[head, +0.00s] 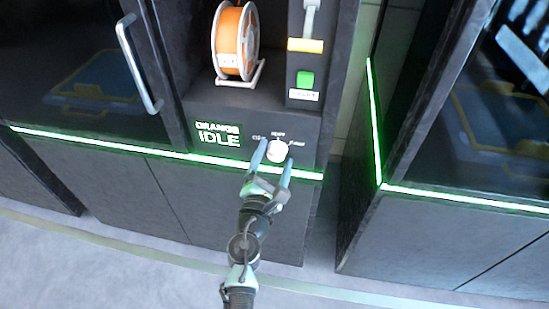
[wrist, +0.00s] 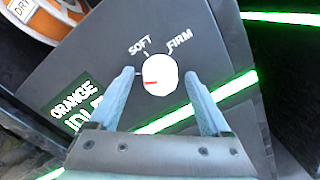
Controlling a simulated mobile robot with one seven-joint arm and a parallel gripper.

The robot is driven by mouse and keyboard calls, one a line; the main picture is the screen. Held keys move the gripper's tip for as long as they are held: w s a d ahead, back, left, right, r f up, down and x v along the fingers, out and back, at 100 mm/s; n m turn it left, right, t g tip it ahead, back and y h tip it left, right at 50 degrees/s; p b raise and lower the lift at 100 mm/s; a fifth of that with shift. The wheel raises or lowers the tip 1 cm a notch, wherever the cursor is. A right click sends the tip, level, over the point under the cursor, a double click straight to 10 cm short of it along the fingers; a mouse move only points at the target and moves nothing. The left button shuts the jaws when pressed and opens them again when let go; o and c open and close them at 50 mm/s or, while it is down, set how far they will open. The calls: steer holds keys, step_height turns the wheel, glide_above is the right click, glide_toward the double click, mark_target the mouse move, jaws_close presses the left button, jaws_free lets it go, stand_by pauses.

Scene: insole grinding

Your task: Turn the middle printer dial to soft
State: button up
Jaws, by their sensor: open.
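The middle printer's dial (head: 277,151) is a round white knob on the dark front panel, right of the display. In the wrist view the dial (wrist: 161,75) has a red mark pointing left, away from the SOFT label (wrist: 140,45) at its upper left and the FIRM label (wrist: 180,36) at its upper right. A third label at the dial's left shows in the head view but is too small to read. My gripper (head: 275,154) is open, with one finger on each side of the dial. I cannot tell whether either finger touches it.
The display (head: 219,134) reads ORANGE IDLE. An orange filament spool (head: 236,42) sits in a recess above it, with a green button (head: 305,79) to the right. A glowing green strip (head: 190,157) runs below the dial. A metal door handle (head: 139,65) stands out at the left.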

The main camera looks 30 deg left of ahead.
jaws_close()
stand_by(0.4)
steer(key=shift+m, duration=0.5)
steer(key=m+b, duration=0.1)
steer(key=m, duration=0.3)
steer(key=shift+f+m, duration=0.1)
steer(key=shift+m, duration=0.3)
steer(key=m+b, duration=0.2)
steer(key=m, duration=0.3)
steer(key=shift+m, duration=0.4)
jaws_free()
